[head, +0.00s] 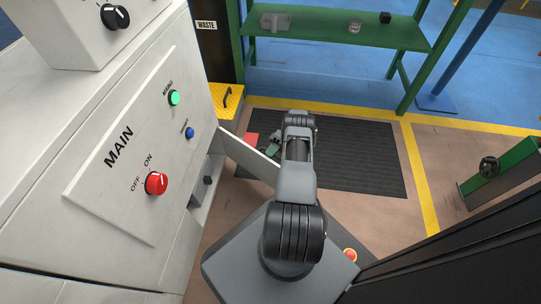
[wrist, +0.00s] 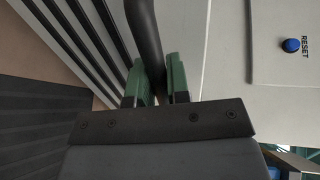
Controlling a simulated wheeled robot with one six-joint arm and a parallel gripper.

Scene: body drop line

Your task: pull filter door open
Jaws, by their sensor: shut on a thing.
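The filter door (head: 250,155) is a pale panel low on the machine's side. In the head view it stands swung out from the cabinet, with an opening beside it. In the wrist view its slatted face (wrist: 75,35) seems to show at upper left. My gripper (wrist: 156,82) has green fingers shut on a dark, round handle bar (wrist: 145,35), which runs up between them. In the head view my gripper (head: 271,150) is small and partly hidden by my arm, and the handle is hard to make out.
The machine panel (head: 125,150) has a red knob (head: 156,183), a green button (head: 174,97) and a blue button (head: 190,132). A dark mat (head: 365,155) lies on the floor. A green shelf (head: 330,32) stands behind, and a yellow platform (head: 228,100) sits at the back left.

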